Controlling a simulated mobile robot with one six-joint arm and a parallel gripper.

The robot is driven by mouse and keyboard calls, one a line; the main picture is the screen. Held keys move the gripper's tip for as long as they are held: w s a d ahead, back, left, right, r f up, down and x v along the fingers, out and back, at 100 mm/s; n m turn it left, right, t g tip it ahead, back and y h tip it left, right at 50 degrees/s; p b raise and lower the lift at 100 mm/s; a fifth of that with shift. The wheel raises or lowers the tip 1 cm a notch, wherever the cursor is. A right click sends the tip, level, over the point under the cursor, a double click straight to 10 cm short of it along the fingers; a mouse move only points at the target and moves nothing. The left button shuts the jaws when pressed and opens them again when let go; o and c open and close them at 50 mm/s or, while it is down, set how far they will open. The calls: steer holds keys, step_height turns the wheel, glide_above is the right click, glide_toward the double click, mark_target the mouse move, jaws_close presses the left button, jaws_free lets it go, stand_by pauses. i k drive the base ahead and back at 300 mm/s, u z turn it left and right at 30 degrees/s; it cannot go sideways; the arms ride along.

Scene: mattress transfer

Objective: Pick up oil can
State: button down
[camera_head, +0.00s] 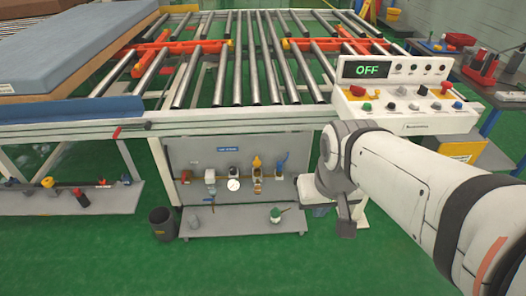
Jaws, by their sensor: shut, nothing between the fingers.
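A small green and white can with a thin spout (276,215), which looks like the oil can, stands on the low grey shelf (232,222) under the roller conveyor. It is near the shelf's right end. My gripper (346,229) hangs at the end of my white arm, to the right of the can and apart from it. Its dark fingers are shut and empty, pointing down. Nothing covers the can.
The conveyor frame (235,120) overhangs the shelf. A control console reading OFF (408,110) is above my arm. Green floor (250,265) is clear in front.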

mark_target(275, 213)
steer(key=i, duration=0.9)
